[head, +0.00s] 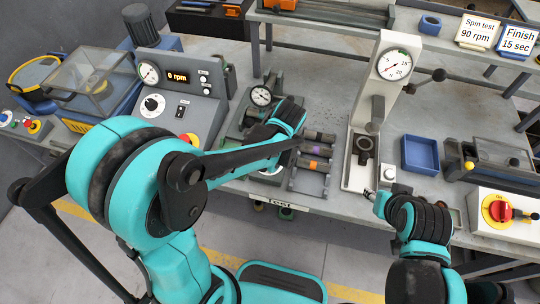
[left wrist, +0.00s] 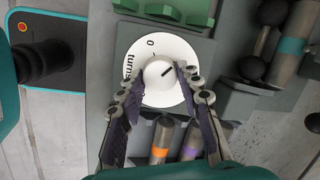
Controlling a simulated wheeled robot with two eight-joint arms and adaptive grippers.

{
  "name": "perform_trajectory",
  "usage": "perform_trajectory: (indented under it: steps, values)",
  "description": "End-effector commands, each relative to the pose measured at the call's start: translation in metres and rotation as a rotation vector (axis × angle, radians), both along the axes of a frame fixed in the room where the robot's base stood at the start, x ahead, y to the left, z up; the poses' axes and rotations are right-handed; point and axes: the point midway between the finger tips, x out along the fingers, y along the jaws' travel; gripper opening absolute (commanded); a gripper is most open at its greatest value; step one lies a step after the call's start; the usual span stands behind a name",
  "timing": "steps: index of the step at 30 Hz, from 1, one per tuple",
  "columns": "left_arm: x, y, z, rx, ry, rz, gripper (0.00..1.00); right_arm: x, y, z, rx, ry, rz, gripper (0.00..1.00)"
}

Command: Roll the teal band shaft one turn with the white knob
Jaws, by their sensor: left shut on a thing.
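The white knob (left wrist: 163,75) sits on a white round dial marked "0" and "turns" in the left wrist view. Its dark pointer line slants away from the 0. My left gripper (left wrist: 164,84) has a finger on either side of the knob's raised middle and is shut on it. The shaft with the teal band (left wrist: 292,46) lies at the upper right of that view, beside dark round rollers; its far end is cut off. In the head view my left arm covers most of the knob. My right gripper (head: 374,196) is low beside the white press; its fingers are unclear.
A rack holds shafts with orange (head: 313,165) and purple (head: 316,149) bands, close to my left gripper. A dial gauge (head: 261,96) stands behind. The white arbor press (head: 361,130) and blue tray (head: 420,155) are to the right. The control console (head: 180,90) reads 0 rpm.

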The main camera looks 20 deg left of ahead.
Motion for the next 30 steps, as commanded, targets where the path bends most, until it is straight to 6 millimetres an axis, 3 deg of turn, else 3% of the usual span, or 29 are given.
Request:
perform_trajectory:
  steps: [30]
  values:
    - [-0.0043, 0.0004, -0.0011, 0.221, 0.0, -0.917, 0.06, 0.0, 0.0, -0.0053, 0.0, 0.0, 0.0, 0.4]
